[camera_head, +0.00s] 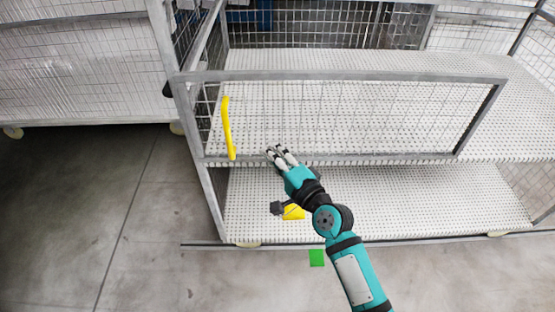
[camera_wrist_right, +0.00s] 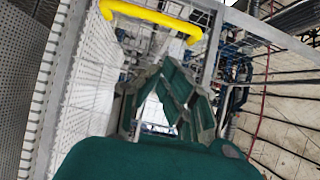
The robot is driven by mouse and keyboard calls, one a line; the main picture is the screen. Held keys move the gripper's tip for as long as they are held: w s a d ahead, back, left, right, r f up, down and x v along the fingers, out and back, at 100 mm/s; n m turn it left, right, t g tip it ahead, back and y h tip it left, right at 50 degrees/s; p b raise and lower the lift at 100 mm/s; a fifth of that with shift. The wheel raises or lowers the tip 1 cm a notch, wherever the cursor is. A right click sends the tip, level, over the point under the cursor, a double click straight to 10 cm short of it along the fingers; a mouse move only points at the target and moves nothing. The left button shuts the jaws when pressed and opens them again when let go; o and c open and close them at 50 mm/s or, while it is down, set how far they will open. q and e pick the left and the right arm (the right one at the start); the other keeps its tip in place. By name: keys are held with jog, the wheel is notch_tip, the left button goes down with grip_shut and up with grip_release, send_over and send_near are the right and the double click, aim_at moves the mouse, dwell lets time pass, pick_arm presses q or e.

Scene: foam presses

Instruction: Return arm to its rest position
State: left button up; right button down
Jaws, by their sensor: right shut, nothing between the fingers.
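My right arm comes in from the lower right of the head view, in teal and black. My right gripper (camera_head: 283,157) is shut and empty, in front of the lower rail of the cart's mesh front. In the right wrist view the gripper's fingers (camera_wrist_right: 170,95) are close together with nothing between them. A yellow handle (camera_head: 228,128) stands on the cart's front, to the left of the gripper and apart from it. It also shows as a yellow bar (camera_wrist_right: 152,18) in the right wrist view, beyond the fingers. My left gripper is not in view.
The wire-mesh cart (camera_head: 340,75) has white perforated shelves and grey metal rails. A yellow thing (camera_head: 293,212) shows partly behind my right wrist. A green square (camera_head: 316,257) is on the floor by the arm. Another mesh cart (camera_head: 80,60) stands at left. The floor at lower left is clear.

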jog(key=s+d+f+n+g+h, duration=0.2)
jog(key=s+d+f, duration=0.2)
jog(key=f, duration=0.8)
jog(key=s+d+f+n+g+h, duration=0.1)
jog(key=s+d+f+g+h, duration=0.25)
jog(key=f, duration=0.95)
jog(key=s+d+f+n+h, duration=0.15)
jog(key=s+d+f, duration=0.35)
jog(key=f, duration=0.7)
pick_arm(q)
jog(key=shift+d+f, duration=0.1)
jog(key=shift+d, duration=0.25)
pick_arm(e)
jog(key=s+d+f+n+g+h, duration=0.1)
jog(key=s+d+f, duration=0.4)
jog(key=s, duration=0.7)
jog(key=s+d+f+n+g+h, duration=0.1)
jog(key=s+d+f+n+g, duration=0.3)
jog(key=s+f, duration=0.4)
jog(key=s+d+f+n+g+h, duration=0.2)
jog(key=s+d+f, duration=0.4)
jog(key=s, duration=1)
jog(key=shift+d+f+n+g, duration=0.25)
jog(key=shift+f+n+g, duration=0.15)
jog(key=shift+n, duration=0.25)
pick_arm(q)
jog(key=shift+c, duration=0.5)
